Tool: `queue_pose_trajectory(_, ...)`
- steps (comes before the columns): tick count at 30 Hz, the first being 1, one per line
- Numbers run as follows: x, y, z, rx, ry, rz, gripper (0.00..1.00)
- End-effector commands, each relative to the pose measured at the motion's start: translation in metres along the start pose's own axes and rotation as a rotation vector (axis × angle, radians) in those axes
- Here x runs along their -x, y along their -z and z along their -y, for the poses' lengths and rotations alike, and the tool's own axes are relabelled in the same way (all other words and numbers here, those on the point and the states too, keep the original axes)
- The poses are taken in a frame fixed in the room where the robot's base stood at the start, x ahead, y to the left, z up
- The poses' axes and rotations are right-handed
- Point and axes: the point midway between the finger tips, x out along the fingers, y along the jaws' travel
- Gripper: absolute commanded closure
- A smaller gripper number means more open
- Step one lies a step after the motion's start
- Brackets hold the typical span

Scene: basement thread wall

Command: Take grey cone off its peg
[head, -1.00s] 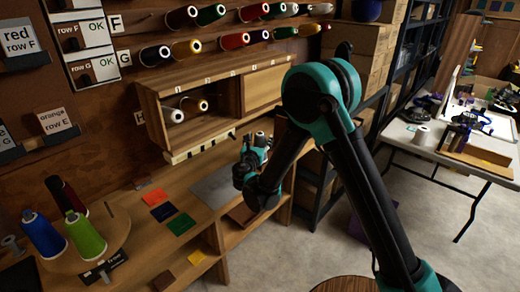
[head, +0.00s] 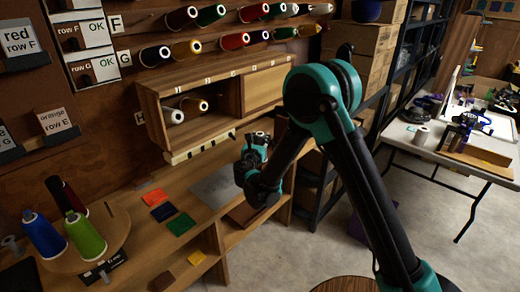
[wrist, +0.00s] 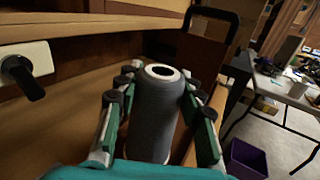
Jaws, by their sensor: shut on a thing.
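The grey cone (wrist: 153,112) stands about upright between the fingers of my gripper (wrist: 157,104) in the wrist view, with its pale top rim and dark hole showing. The fingers are shut on it, one on each side. Its lower end is hidden by my gripper. In the head view my gripper (head: 257,150) is in front of the wooden cabinet, above the bench, with the cone's small pale top (head: 261,135) showing. A black peg (wrist: 24,78) on a white plate sticks out at the left in the wrist view, bare and apart from the cone.
The cabinet (head: 222,92) holds two pale-ended cones in its open left part. Coloured squares, such as an orange one (head: 154,196), lie on the bench. A turntable (head: 75,255) with blue, green and dark red cones stands at left. A purple bin (wrist: 247,160) is on the floor.

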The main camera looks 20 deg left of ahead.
Motion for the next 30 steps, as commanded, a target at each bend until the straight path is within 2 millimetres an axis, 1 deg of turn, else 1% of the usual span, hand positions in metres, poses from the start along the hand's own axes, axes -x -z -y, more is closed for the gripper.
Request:
queue_pose_trajectory(8,0.0,-0.002,0.0,0.0,0.0,0.0,1.0)
queue_pose_trajectory(11,0.0,-0.008,0.0,0.0,0.0,0.0,1.0)
queue_pose_trajectory(14,0.0,-0.017,-0.001,0.0,0.0,0.0,1.0)
queue_pose_trajectory(17,0.0,-0.031,-0.001,0.0,0.0,0.0,1.0)
queue_pose_trajectory(20,0.0,-0.05,-0.002,0.0,0.0,0.0,1.0)
queue_pose_trajectory(26,0.0,-0.097,-0.004,0.0,0.0,0.0,1.0)
queue_pose_trajectory(30,0.0,-0.134,-0.005,0.0,0.0,0.0,1.0)
